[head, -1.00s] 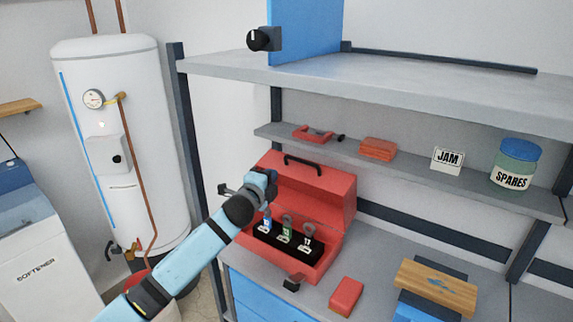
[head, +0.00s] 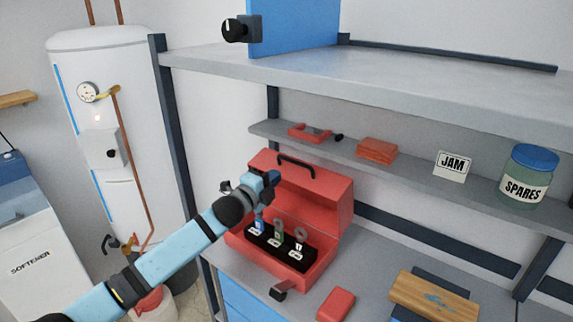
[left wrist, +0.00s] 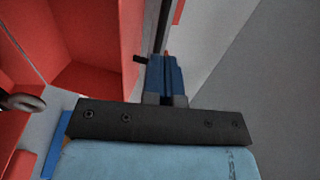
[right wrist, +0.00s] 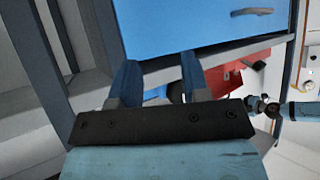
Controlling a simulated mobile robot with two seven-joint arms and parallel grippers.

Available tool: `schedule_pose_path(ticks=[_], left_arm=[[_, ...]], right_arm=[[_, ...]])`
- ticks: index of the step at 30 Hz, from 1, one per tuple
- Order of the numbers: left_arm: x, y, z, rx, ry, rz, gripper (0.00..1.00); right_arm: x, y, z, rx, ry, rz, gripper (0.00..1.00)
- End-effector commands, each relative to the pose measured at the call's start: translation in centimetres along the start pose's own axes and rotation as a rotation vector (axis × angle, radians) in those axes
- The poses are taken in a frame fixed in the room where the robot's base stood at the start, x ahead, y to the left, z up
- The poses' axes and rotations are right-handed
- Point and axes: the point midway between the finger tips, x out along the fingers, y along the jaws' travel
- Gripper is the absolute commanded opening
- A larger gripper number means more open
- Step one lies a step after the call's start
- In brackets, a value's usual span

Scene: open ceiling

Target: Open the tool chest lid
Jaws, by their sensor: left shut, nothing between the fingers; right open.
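The red tool chest (head: 325,258) stands on the grey workbench with its lid (head: 318,190) swung up and back, the black handle (head: 297,163) at its top. Inside the chest, a black insert (head: 262,240) holds several tagged items. My left gripper (head: 272,178) is at the left side of the raised lid; whether it touches the lid I cannot tell. In the left wrist view its fingers (left wrist: 167,75) are together with nothing between them, beside the red chest wall (left wrist: 95,50).
A red block (head: 336,304) and a wooden block (head: 434,296) lie on the bench right of the chest. The shelf above holds a red clamp-like tool (head: 309,133), red pads (head: 376,150), a JAM card (head: 453,166) and a SPARES jar (head: 527,175). A white tank (head: 110,70) stands left.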

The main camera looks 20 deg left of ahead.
Motion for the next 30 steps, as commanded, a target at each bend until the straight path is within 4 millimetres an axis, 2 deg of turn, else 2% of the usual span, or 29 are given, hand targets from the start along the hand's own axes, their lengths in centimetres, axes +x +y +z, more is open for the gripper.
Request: schedule_pose_path(ticks=[3,9,15,25,30], left_arm=[[2.6,-0.3,0.0,-0.001,-0.001,0.000,0.00],[5.2,-0.1,0.0,-0.001,-0.001,0.001,0.00],[6.1,0.0,0.0,0.000,0.000,0.001,0.00],[6.2,0.0,0.0,0.000,0.000,0.001,0.00],[7.2,-0.3,0.0,0.000,-0.001,0.000,0.00]], right_arm=[[-0.3,0.2,-0.7,-0.001,0.003,0.003,0.43],[-0.6,0.3,-1.1,-0.002,0.003,0.005,0.43],[-0.6,0.3,-1.2,-0.003,0.003,0.005,0.43],[-0.6,0.3,-1.1,-0.003,0.001,0.004,0.43],[-0.6,0.1,-1.2,-0.003,0.001,0.001,0.43]])
